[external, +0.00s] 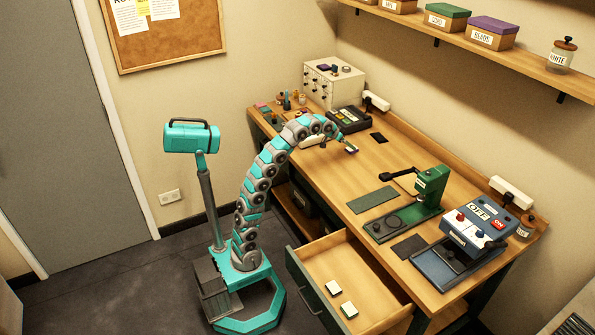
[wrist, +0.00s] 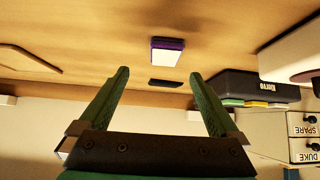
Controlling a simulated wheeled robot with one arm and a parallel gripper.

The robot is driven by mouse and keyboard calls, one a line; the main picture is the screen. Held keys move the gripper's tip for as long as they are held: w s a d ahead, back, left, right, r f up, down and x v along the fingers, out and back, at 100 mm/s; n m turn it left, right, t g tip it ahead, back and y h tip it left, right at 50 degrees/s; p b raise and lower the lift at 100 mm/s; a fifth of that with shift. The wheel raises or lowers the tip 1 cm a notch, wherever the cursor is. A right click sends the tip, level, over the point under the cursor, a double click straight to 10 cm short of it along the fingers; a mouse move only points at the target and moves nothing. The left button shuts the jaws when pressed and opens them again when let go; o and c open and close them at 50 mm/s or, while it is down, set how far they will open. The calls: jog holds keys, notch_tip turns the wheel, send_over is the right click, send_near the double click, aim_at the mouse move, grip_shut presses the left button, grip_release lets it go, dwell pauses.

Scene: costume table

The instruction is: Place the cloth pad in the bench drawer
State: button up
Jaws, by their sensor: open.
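A small white block with a purple edge (wrist: 167,52), apparently the cloth pad, lies on the bench top in the wrist view. It shows as a small pale piece (external: 351,149) by my gripper in the external view. My gripper (wrist: 160,80) is open, its two green fingers apart with nothing between them. The pad lies ahead of the fingertips, roughly centred between them. In the external view, my gripper (external: 347,145) is low over the back-left part of the bench. The bench drawer (external: 317,260) is pulled open, with two similar white pads (external: 333,287) inside.
A dark device with coloured keys (external: 348,119) and a white drawer cabinet (external: 334,83) stand behind the gripper. A dark square (external: 379,137) lies on the bench. A green press (external: 425,192) and a blue machine (external: 478,230) stand to the right.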

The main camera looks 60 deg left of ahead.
jog(key=x, duration=0.6)
jog(key=shift+w+a+f, duration=0.1)
jog(key=shift+a+f, duration=0.1)
jog(key=shift+a, duration=0.15)
jog(key=shift+c, duration=0.4)
grip_shut()
jog(key=shift+r, duration=0.2)
notch_tip(320, 180, up, 6)
jog(key=shift+w+f+p, duration=0.1)
jog(key=shift+p, duration=0.3)
jog(key=shift+r+p, duration=0.55)
jog(key=shift+r, duration=1.3)
